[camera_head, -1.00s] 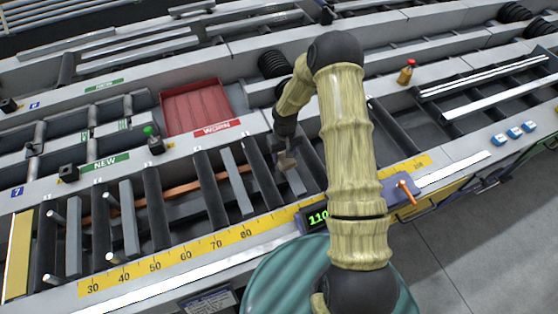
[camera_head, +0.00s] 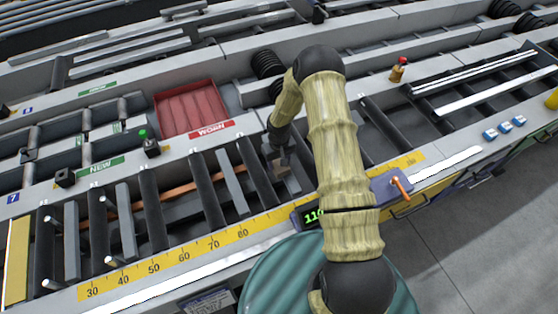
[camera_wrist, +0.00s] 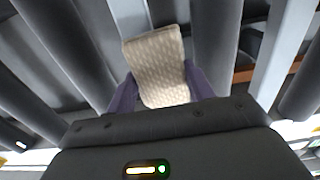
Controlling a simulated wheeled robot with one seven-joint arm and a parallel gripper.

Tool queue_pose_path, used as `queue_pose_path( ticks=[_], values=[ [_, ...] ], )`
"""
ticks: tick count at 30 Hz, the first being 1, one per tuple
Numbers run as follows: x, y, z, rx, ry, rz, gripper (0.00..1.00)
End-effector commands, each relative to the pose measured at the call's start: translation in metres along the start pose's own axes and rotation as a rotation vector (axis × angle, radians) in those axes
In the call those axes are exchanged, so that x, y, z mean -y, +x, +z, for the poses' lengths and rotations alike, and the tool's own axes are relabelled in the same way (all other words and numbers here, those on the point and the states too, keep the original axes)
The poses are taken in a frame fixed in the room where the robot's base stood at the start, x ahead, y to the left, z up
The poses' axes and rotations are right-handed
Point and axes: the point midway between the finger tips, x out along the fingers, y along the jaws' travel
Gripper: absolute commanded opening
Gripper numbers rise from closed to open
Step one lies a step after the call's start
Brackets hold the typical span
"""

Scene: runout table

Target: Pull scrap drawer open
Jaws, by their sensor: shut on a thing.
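My gripper (camera_head: 279,163) is down over the dark rollers of the runout table, left of my upper arm. In the wrist view, its two purple fingers (camera_wrist: 158,88) are shut on a beige, textured block (camera_wrist: 155,62). The block sits tilted between them, above the rollers. At the table's front right, a yellow drawer front (camera_head: 432,200) with a dark bar handle shows below the top edge. It looks shut, and my gripper is well away from it. No scrap label is readable, so I cannot tell whether this is the scrap drawer.
A red tray (camera_head: 192,108) marked WORN and a green NEW label (camera_head: 100,166) are behind the rollers. A yellow ruler (camera_head: 180,256) runs along the front edge. A small bottle (camera_head: 398,71) stands at the back right. Grey floor (camera_head: 470,240) at the right is clear.

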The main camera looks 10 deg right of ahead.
Motion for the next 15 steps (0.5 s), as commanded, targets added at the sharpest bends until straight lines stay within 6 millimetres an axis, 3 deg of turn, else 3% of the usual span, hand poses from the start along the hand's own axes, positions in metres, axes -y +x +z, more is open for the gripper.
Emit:
queue_pose_path(
  ticks=[15],
  values=[
    [0.0,0.013,0.0,0.0,0.001,0.0,0.31]
  ],
)
